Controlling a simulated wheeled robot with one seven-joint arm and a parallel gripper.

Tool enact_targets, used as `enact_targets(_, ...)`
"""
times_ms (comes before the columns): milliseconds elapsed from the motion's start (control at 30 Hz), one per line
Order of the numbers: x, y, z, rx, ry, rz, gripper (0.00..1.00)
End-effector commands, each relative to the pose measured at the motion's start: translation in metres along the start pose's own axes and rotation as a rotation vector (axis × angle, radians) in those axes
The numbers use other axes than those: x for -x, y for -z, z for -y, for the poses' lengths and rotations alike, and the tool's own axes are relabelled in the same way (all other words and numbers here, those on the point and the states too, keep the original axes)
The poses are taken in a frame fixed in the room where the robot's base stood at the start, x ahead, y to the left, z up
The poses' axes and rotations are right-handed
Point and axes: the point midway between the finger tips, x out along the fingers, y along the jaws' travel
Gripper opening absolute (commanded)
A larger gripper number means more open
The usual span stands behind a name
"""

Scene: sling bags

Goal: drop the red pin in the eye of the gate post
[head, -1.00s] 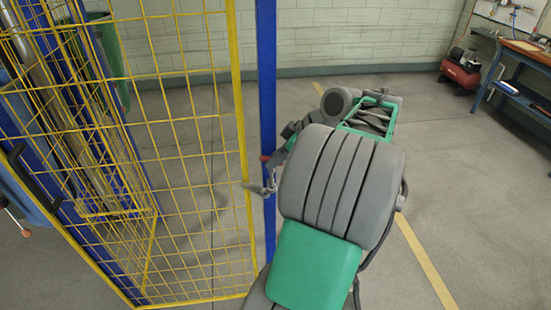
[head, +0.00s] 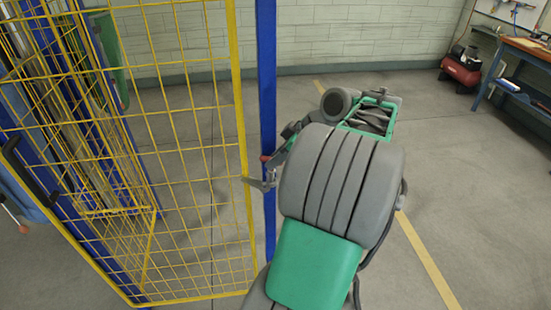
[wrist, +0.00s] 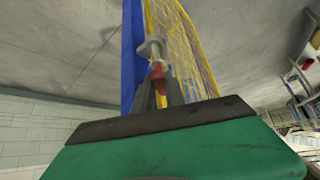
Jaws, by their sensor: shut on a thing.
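My gripper (wrist: 158,92) is shut on the red pin (wrist: 158,72), whose red part shows between the fingertips. In the head view a small red bit of the pin (head: 265,158) shows beside the blue gate post (head: 267,90), left of my arm. Grey metal fittings (head: 262,184) sit at the gate's edge by the post, just below the pin. In the wrist view grey metal (wrist: 152,48) lies just beyond the red part, against the blue post (wrist: 132,45). I cannot tell pin shaft from eye there, nor whether the pin is in the eye.
The yellow mesh gate (head: 240,130) stands close left of the post. My own arm hides much of the middle. A red compressor (head: 460,72) and a workbench (head: 525,60) are far right. The floor right of my arm is clear.

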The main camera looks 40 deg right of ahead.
Motion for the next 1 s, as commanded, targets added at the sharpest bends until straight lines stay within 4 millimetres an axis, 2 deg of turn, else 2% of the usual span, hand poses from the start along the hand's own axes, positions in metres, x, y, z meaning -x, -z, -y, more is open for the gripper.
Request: enact_targets(1000, -0.021, -0.016, 0.0, 0.001, 0.0, 0.0, 0.0)
